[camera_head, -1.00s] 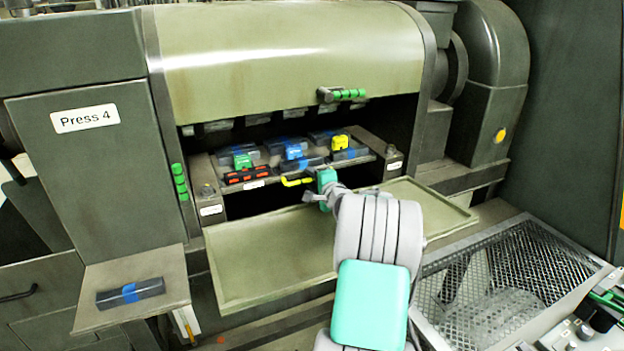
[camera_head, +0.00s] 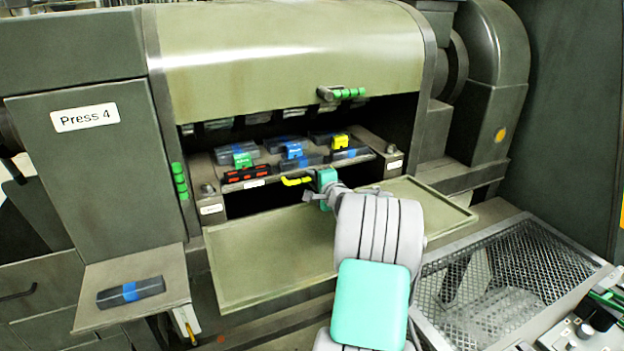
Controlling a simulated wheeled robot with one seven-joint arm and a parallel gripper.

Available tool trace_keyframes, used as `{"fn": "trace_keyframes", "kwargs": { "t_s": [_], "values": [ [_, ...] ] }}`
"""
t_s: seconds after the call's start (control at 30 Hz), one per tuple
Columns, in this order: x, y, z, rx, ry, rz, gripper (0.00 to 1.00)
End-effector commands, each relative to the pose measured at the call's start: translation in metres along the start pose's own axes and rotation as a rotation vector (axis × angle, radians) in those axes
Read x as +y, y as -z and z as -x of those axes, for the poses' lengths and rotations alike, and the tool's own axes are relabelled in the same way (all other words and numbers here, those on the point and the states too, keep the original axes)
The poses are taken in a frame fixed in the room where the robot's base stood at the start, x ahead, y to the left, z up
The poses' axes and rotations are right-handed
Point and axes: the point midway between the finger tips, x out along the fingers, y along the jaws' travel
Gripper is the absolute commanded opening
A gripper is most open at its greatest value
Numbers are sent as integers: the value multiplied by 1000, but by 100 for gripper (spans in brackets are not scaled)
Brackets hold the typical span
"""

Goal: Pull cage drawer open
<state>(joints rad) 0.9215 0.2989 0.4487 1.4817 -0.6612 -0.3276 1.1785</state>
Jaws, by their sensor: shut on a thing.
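The cage drawer (camera_head: 247,181) sits inside the opening of Press 4, with several dark bars on it and red, green, blue and yellow pieces on top. A yellow handle (camera_head: 293,181) shows at its front edge. My gripper (camera_head: 312,184) is at the right end of this handle and is shut on it. The fingertips are small and partly hidden by the teal wrist.
An olive tray-like flap (camera_head: 265,262) lies open below the drawer, under my arm. A mesh basket (camera_head: 510,285) stands at the right. A side shelf (camera_head: 100,317) at the left holds a dark bar with a blue band (camera_head: 131,291). A green-gripped handle (camera_head: 345,93) is above the opening.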

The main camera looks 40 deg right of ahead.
Motion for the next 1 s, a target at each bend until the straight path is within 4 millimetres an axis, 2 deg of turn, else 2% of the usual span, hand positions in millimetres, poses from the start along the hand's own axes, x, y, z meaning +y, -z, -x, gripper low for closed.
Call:
{"fn": "trace_keyframes", "kwargs": {
  "t_s": [0.77,0.87,1.0],
  "values": [
    [0,0,0,0,-1,0,0],
    [3,1,8,1,-2,-1,0],
    [10,2,37,3,-2,-2,0]
  ]
}}
